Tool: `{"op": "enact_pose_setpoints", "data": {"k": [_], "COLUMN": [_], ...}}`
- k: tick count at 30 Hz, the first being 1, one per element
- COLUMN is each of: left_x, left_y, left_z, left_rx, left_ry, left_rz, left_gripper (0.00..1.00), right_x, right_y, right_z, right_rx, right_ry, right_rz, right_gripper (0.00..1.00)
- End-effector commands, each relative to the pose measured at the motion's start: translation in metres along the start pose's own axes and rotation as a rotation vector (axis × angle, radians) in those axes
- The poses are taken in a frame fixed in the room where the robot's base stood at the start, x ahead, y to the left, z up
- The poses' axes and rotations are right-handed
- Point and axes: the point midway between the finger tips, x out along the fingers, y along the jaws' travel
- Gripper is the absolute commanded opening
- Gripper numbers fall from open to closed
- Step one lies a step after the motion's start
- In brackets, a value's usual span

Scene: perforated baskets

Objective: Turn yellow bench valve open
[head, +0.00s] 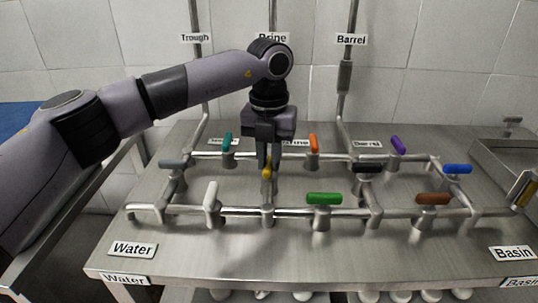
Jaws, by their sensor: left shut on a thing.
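The yellow valve handle (267,173) stands on the piping of the steel bench, near the middle of the head view. My left gripper (268,160) comes down on it from above, with its fingers pointing down. The fingers are shut on the handle and hide much of it. The visible yellow end points toward the front of the bench. My right gripper is not in view.
Other valves surround it: teal (227,142), orange (313,143), white (211,196), green (324,198), black (367,167), purple (398,145), blue (457,169), brown (433,199) and grey (173,164). The bench front (300,256) is clear. A basin (505,163) is at right.

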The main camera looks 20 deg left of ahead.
Motion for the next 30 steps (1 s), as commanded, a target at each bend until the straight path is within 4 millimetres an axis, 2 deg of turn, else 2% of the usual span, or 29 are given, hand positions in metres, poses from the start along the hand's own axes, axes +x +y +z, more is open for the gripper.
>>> {"op": "enact_pose_setpoints", "data": {"k": [12,27,28,30], "left_x": [-0.0024,-0.0026,-0.0026,-0.0024], "left_y": [0.0001,0.0003,0.0003,0.0004], "left_z": [0.0011,0.0015,0.0015,0.0014], "left_rx": [-0.168,-0.188,-0.188,-0.188], "left_ry": [-0.005,-0.006,-0.006,-0.006], "left_rz": [-0.003,-0.003,-0.003,-0.003], "left_gripper": [0.00,0.00,0.21,0.44], "right_x": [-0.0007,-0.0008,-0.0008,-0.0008], "right_y": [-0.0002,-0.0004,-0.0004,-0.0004], "right_z": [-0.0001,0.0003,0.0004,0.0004], "right_rx": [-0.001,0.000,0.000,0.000], "right_ry": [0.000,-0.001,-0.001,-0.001], "right_rz": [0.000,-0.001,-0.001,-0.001], "right_gripper": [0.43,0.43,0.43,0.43]}}
